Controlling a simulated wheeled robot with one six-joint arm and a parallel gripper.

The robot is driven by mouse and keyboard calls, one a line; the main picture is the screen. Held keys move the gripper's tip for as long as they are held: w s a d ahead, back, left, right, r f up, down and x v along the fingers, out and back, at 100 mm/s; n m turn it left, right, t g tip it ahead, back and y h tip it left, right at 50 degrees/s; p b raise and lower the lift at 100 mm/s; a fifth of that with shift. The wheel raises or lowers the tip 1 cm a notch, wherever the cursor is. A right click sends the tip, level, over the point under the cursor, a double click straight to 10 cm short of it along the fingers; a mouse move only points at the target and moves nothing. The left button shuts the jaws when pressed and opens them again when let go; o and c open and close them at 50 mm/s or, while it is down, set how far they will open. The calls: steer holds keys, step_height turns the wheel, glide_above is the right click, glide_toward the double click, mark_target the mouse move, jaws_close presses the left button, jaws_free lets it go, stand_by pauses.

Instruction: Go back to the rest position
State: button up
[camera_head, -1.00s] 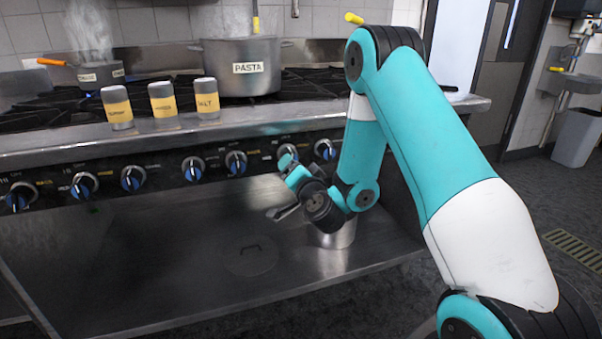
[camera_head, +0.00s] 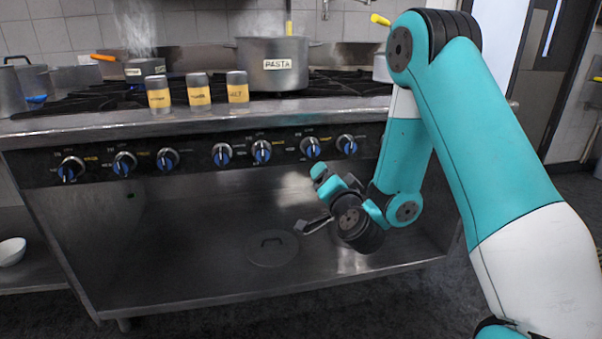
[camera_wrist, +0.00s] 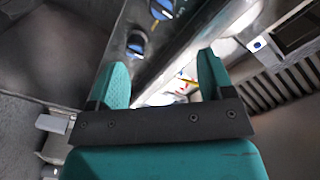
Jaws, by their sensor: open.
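My gripper (camera_head: 318,198) is at the end of my teal and white arm, in front of the stove and over its lower shelf. Its two teal fingers also show in the wrist view (camera_wrist: 162,80), spread apart, with nothing between them. The arm is bent, with its elbow high on the right and the wrist hanging low. The gripper points toward the left in the head view. A round lid (camera_head: 272,248) lies flat on the lower shelf (camera_head: 190,270), to the lower left of the gripper.
The stove front with several blue knobs (camera_head: 222,155) is behind the gripper. On top stand a pasta pot (camera_head: 272,75), three labelled shakers (camera_head: 198,92) and a steaming pan (camera_head: 146,70). A white bowl (camera_head: 11,252) sits at far left. Floor shows at the bottom.

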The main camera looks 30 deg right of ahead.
steer(key=a+r+n+g+y, duration=0.2)
steer(key=a+r+n+y, duration=0.2)
steer(key=a+n+y, duration=0.65)
steer(key=s+a+r+n+g+y, duration=0.25)
steer(key=s+a+g, duration=0.45)
steer(key=s+a, duration=0.4)
steer(key=s+d+n+g+h, duration=0.1)
steer(key=s+n+g+h, duration=0.45)
steer(key=s, duration=1.25)
step_height(320, 180, up, 24)
steer(key=g+y+p, duration=0.1)
steer(key=g+p, duration=0.2)
steer(key=p, duration=2.1)
steer(key=shift+d+r+n, duration=0.2)
steer(key=shift+n, duration=0.15)
